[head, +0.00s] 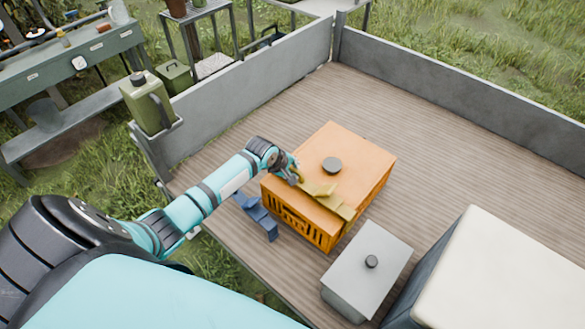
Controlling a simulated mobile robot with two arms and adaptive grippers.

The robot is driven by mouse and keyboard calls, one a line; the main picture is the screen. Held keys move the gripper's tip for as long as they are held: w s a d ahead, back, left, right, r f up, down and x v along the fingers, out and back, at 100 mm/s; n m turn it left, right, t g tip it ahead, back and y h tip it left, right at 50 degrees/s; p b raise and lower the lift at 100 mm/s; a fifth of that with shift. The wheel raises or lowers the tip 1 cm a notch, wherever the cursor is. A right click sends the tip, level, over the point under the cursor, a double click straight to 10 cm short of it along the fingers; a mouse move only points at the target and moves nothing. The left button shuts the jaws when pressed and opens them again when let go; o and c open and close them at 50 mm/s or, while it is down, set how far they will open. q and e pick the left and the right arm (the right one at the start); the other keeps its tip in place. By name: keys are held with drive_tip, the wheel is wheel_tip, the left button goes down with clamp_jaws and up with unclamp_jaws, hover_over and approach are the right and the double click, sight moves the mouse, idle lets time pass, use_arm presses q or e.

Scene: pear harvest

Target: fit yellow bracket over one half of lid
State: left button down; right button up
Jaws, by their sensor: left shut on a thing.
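The orange crate (290,222) stands on a wooden deck, with slotted sides. The yellow bracket (327,194) lies across the near part of the lid, in front of the knob, with one end close to the near right edge. I cannot tell whether it touches the lid or is seated. My left gripper (296,178) is shut on the bracket's left end, above the lid's left edge. My right gripper is out of view.
A blue bracket (257,215) is beside the crate's left side. A grey box (368,265) with a knob stands close in front, and a large pale-topped box (500,275) is at right. Low grey walls (470,87) edge the deck. The deck behind the crate is clear.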

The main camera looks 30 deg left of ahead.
use_arm(q)
drive_tip(key=shift+f+b, duration=0.6)
drive_tip(key=shift+f, duration=0.5)
drive_tip(key=c, duration=1.3)
unclamp_jaws()
drive_tip(key=shift+o, duration=0.2)
drive_tip(key=v, duration=1.2)
